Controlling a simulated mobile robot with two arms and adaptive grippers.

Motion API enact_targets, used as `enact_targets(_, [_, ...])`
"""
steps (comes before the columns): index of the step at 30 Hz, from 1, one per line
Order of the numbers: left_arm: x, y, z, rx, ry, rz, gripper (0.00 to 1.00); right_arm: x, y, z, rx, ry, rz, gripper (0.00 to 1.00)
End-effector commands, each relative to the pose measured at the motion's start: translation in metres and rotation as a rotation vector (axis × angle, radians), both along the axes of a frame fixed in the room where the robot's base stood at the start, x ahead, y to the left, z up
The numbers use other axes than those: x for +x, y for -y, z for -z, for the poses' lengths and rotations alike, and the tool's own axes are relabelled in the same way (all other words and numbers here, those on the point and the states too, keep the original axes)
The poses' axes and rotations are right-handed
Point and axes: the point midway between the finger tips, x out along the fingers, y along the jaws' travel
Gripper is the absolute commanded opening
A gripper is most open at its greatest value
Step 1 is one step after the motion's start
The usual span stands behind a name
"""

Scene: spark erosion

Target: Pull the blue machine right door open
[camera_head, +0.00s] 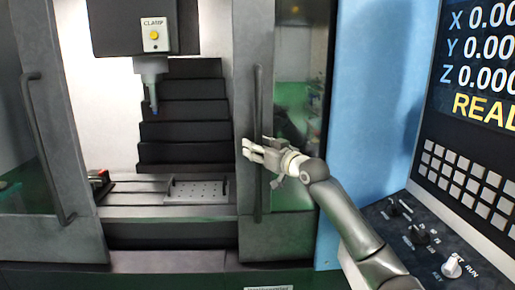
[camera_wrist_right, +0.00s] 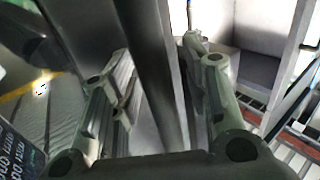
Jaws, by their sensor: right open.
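The blue machine's right door (camera_head: 245,60) is a dark grey panel with a window, right of the opening in the head view. Its long vertical bar handle (camera_head: 258,95) runs down the panel. My right gripper (camera_head: 249,149) is at the handle's middle height, reaching in from the right. In the right wrist view the handle (camera_wrist_right: 150,60) passes between the two fingers of my right gripper (camera_wrist_right: 160,75). The fingers are apart, with gaps beside the bar. The part of the handle behind the gripper is hidden in the head view. My left gripper is not in view.
The left door (camera_head: 75,190) with its own handle (camera_head: 45,150) stands across the opening. Between the doors, the interior shows a spindle head (camera_head: 150,68) and a slotted table (camera_head: 140,190). A blue side panel (camera_head: 365,90) and a control panel (camera_head: 470,130) are at the right.

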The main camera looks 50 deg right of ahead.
Motion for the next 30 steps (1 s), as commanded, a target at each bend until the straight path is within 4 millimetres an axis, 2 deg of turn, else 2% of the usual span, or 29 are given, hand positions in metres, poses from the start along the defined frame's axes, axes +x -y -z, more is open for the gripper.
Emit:
enact_targets(4, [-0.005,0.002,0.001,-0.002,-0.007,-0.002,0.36,0.0,0.0,0.001,0.002,-0.003,-0.001,0.42])
enact_targets(8, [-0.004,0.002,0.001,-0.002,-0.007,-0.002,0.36,0.001,0.0,-0.01,-0.001,-0.002,-0.001,0.42])
enact_targets(16, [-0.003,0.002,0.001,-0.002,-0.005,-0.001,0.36,0.002,0.0,-0.062,-0.003,0.001,0.0,0.42])
enact_targets(21, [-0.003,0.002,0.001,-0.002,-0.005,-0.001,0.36,0.003,0.0,-0.087,-0.001,0.0,-0.002,0.42])
enact_targets(25, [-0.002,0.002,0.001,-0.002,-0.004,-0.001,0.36,0.003,0.0,-0.097,0.001,-0.002,-0.001,0.42])
enact_targets(30, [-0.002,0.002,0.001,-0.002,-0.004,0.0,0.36,0.003,0.0,-0.099,0.002,-0.003,-0.001,0.42])
